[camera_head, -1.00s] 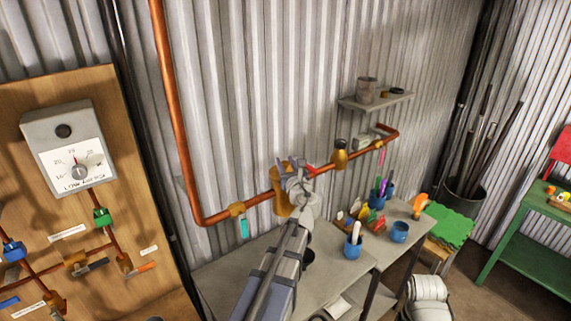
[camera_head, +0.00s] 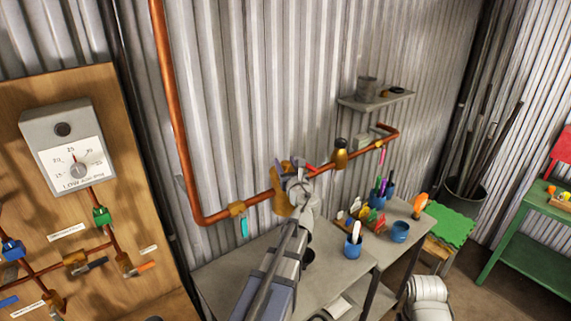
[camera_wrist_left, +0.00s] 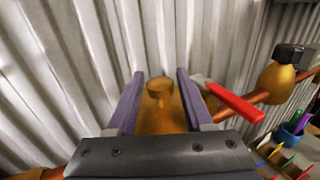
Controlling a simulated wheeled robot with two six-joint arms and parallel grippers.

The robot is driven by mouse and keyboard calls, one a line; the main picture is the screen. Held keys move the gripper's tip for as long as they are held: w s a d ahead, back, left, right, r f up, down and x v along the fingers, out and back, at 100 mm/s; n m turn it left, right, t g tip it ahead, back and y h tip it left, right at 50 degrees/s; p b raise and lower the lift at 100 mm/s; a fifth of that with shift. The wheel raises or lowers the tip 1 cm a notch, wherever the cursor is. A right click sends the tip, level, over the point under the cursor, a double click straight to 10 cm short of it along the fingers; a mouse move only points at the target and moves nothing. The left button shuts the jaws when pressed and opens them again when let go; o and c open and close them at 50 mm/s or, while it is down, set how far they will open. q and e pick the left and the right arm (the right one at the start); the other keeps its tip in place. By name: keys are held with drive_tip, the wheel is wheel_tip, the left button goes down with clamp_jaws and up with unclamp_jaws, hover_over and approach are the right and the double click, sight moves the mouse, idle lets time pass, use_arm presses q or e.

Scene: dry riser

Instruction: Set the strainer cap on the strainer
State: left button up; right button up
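The brass strainer (camera_head: 282,206) is on the copper pipe above the bench, partly hidden behind my left gripper. My left gripper (camera_head: 287,172) is at it, its purple fingers pointing toward the wall. In the left wrist view the fingers (camera_wrist_left: 160,85) stand apart on either side of a small round brass piece with a narrower stem, which looks like the strainer cap (camera_wrist_left: 160,86). Slivers of wall show between this piece and the fingers. Brass also shows below it; I cannot tell whether the cap touches the strainer. My right gripper is not in view.
A red lever (camera_wrist_left: 236,103) is just right of the fingers. A brass fitting with a dark top (camera_head: 341,153) is farther along the pipe. Blue cups (camera_head: 353,246) and coloured items crowd the bench's right part. The gauge board (camera_head: 120,200) is at left.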

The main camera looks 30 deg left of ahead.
use_arm(q)
drive_tip(key=o, duration=0.3)
drive_tip(key=v, duration=0.7)
drive_tip(key=shift+s+d+r, duration=0.1)
drive_tip(key=shift+s+d, duration=0.2)
drive_tip(key=s+d+f+n+g+h+b, duration=0.2)
drive_tip(key=s+d+f+n+g+h, duration=0.15)
drive_tip(key=d+f+n, duration=0.45)
drive_tip(key=s+d+f+n+g+h+b, duration=0.1)
drive_tip(key=s+d+f+n+g+h, duration=0.2)
drive_tip(key=d+f+n, duration=0.55)
drive_tip(key=s+d+f+n+g+h, duration=0.1)
drive_tip(key=s+d+f+n+g, duration=0.1)
drive_tip(key=s+d, duration=0.3)
drive_tip(key=s+d+f+n+g+h+b, duration=0.1)
drive_tip(key=s+d+f+n+g+h, duration=0.1)
drive_tip(key=s+d+f, duration=0.3)
drive_tip(key=s+d+f+n+g+h+b, duration=0.1)
drive_tip(key=s+d+f+n+g+h, duration=0.1)
drive_tip(key=s+d, duration=0.3)
drive_tip(key=shift+s+f+n+g, duration=0.1)
drive_tip(key=shift+f+n+g, duration=0.1)
drive_tip(key=shift+f, duration=0.25)
drive_tip(key=shift+s+f+n+g, duration=0.1)
drive_tip(key=shift+f+n, duration=0.05)
drive_tip(key=shift+f, duration=0.25)
